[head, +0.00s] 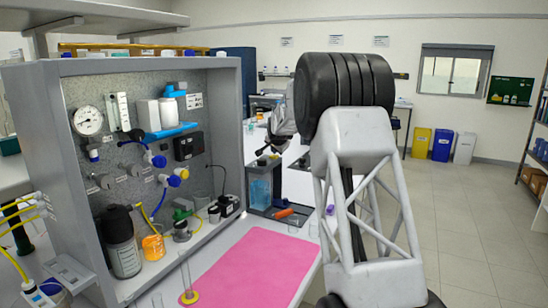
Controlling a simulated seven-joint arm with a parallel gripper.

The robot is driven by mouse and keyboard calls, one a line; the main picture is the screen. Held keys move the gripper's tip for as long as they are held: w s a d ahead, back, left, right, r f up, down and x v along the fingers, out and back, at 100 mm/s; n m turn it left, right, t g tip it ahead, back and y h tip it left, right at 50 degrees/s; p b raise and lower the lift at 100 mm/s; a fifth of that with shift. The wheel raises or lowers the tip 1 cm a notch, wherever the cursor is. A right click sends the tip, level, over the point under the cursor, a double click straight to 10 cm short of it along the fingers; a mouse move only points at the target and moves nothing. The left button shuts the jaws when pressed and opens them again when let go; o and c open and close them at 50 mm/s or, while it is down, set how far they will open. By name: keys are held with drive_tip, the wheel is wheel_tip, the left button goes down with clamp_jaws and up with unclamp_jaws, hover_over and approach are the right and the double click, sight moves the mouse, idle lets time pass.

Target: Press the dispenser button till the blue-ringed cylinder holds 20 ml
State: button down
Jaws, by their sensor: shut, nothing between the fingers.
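A dispenser with a clear tank of blue liquid (260,190) stands on the bench, right of the grey rig frame. My gripper (262,155) is small and far off in the head view, low over the top of this dispenser. It is shut and holds nothing. I cannot tell whether it touches the dispenser, and I cannot make out the button. A tall clear cylinder with a yellow base (189,278) stands at the pink mat's left edge. I cannot make out a blue-ringed cylinder; my arm covers much of the bench on the right.
The pink mat (250,268) is otherwise clear. The rig panel (130,145) on the left carries a gauge, valves and tubing. A dark bottle (121,245) and an orange-filled beaker (153,247) stand below it. An orange-handled item (284,213) lies beside the dispenser.

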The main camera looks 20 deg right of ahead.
sight(275, 156)
drive_tip(key=shift+f, duration=0.5)
idle(0.8)
drive_tip(key=shift+r, duration=1)
drive_tip(key=shift+r, duration=0.15)
drive_tip(key=shift+r, duration=2.35)
drive_tip(key=shift+s+r, duration=0.1)
drive_tip(key=shift+s, duration=0.05)
